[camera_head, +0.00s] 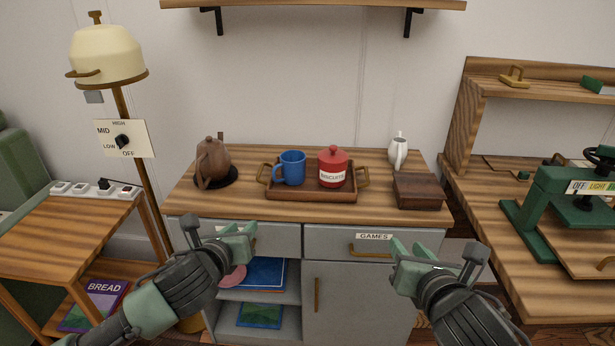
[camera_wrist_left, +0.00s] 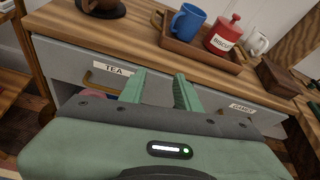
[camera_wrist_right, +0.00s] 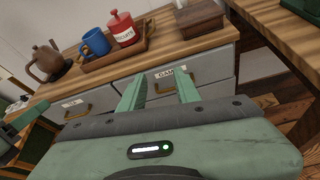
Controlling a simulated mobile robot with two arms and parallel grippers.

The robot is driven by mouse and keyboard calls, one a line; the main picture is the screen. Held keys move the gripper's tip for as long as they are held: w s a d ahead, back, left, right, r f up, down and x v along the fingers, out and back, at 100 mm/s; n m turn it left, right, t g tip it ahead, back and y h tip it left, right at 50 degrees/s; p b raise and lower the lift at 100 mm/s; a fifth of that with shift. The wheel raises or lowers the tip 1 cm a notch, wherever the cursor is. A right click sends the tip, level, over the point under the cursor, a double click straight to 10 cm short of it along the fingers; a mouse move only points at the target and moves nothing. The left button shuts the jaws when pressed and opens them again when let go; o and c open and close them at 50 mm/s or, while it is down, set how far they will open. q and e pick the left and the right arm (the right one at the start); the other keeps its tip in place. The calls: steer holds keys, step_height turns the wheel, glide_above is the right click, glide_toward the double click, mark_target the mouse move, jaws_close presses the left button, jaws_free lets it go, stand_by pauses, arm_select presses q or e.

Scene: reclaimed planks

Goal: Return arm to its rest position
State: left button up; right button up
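My left gripper (camera_head: 236,240) is in front of the cabinet's left drawer in the head view. In the left wrist view its two green fingers (camera_wrist_left: 160,92) stand apart with nothing between them. My right gripper (camera_head: 405,258) is in front of the right drawer, labelled GAMES. In the right wrist view its fingers (camera_wrist_right: 160,92) are also apart and empty. Both grippers are clear of the cabinet top, and neither holds anything.
The cabinet top (camera_head: 260,212) bears a brown kettle (camera_head: 213,162), a tray (camera_head: 310,195) with a blue mug (camera_head: 290,168) and red biscuit tin (camera_head: 332,168), a white jug (camera_head: 398,151) and a wooden box (camera_head: 418,190). A lamp (camera_head: 108,55) stands left; a green press (camera_head: 545,215) is right.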

steer(key=shift+s+r, duration=0.2)
steer(key=shift+s, duration=0.35)
